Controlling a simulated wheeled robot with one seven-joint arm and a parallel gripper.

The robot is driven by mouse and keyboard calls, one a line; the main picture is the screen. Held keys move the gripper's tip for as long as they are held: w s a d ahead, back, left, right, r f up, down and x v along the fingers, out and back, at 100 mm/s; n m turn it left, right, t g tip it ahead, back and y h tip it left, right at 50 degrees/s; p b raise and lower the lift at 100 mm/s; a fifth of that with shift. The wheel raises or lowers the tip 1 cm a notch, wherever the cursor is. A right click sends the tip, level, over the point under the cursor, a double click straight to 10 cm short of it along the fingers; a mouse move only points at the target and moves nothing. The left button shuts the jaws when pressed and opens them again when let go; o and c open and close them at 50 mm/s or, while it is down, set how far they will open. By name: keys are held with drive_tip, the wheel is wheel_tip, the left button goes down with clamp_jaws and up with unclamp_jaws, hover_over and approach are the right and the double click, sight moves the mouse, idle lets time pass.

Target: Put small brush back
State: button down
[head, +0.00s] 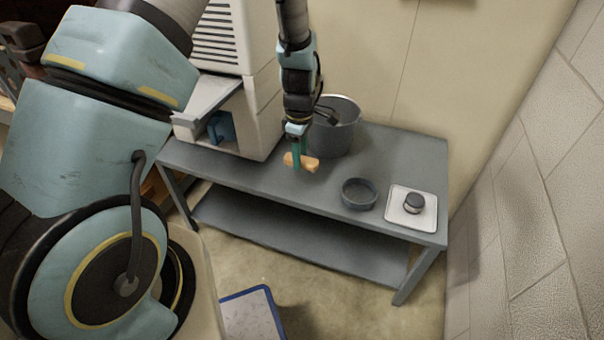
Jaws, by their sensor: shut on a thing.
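My gripper (297,131) points down above the grey table (260,180), in front of a grey pot. It is shut on the small brush (300,162), which has a teal upper part and a tan, orange-like lower part. The brush hangs below the fingers, over the table's left half. I cannot tell whether its lower end touches the tabletop. The fingers are small in this view and partly merge with the brush's upper part.
The grey pot (345,135) stands close behind my gripper. A round dark dish (358,205) and a white square plate (402,222) with a dark knob-like object (414,202) are to the right. A pale machine (262,115) stands left. A wall bounds the right.

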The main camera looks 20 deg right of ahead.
drive_tip(key=shift+f, duration=2.95)
drive_tip(key=shift+f+b, duration=0.1)
drive_tip(key=shift+b, duration=0.2)
drive_tip(key=shift+c, duration=2.1)
unclamp_jaws()
wheel_tip(320, 180, up, 12)
drive_tip(key=shift+r+p, duration=0.1)
drive_tip(key=shift+p, duration=0.6)
drive_tip(key=shift+s+a, duration=0.1)
